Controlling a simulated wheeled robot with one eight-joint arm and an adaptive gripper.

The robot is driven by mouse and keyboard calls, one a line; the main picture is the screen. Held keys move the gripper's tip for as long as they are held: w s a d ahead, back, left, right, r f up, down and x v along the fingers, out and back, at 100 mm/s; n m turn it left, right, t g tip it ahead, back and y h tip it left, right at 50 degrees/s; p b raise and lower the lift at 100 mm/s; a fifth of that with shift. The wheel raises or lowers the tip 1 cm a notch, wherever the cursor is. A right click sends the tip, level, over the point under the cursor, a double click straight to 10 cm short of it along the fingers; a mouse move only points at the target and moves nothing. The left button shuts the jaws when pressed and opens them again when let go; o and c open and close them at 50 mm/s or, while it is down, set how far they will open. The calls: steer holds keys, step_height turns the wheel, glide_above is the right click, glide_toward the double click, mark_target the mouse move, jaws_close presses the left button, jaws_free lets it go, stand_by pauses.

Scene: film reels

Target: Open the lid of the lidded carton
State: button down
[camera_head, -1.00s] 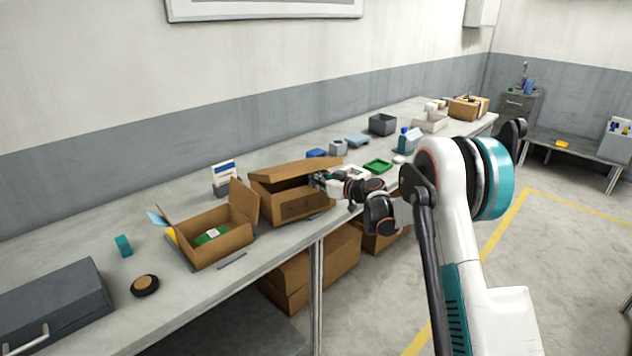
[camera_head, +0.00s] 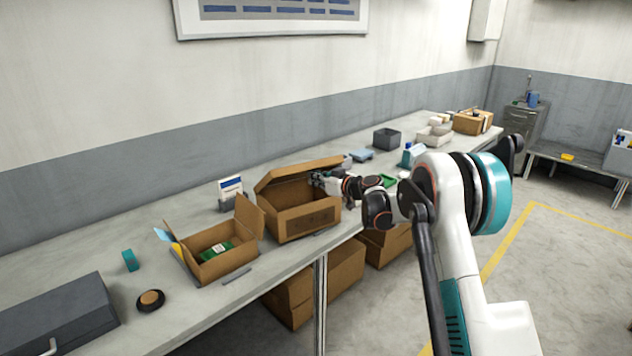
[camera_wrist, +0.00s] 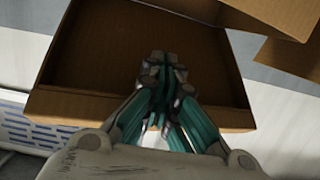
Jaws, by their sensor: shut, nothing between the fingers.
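The lidded carton (camera_head: 305,217) is a brown cardboard box on the long bench, in the middle of the head view. Its lid (camera_head: 290,172) is raised part way and tilted up, with a dark gap above the carton's front wall. My gripper (camera_head: 318,179) is at the right end of that gap, by the lid's edge. In the wrist view my gripper (camera_wrist: 163,62) is shut, with its fingertips together and nothing between them, in front of a brown cardboard panel (camera_wrist: 110,45). I cannot tell whether the fingertips touch the lid.
An open carton (camera_head: 225,262) with a green item stands left of the lidded carton. A small sign (camera_head: 230,188) stands behind it. A dark grey case (camera_head: 55,318) and a round brown-topped object (camera_head: 151,300) lie at the left. A dark bin (camera_head: 387,138) stands further right.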

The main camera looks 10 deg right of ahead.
steer(key=shift+w+a+r+p, duration=0.3)
steer(key=shift+w+r, duration=0.35)
steer(key=shift+w, duration=0.1)
steer(key=shift+w+a+r+p, duration=0.3)
steer(key=shift+w+a+r, duration=0.05)
steer(key=shift+w+r, duration=0.35)
steer(key=shift+w+a+r+p, duration=0.3)
steer(key=shift+w+r, duration=0.3)
steer(key=shift+w, duration=0.2)
steer(key=shift+w+a+r+p, duration=0.25)
steer(key=shift+w+a+r, duration=0.1)
steer(key=shift+w, duration=0.45)
steer(key=shift+w+a+r+p, duration=0.2)
steer(key=shift+w+a+r, duration=0.15)
steer(key=shift+w, duration=0.45)
steer(key=shift+w+a+r+p, duration=0.25)
steer(key=shift+w+a+r, duration=0.1)
steer(key=shift+w, duration=0.55)
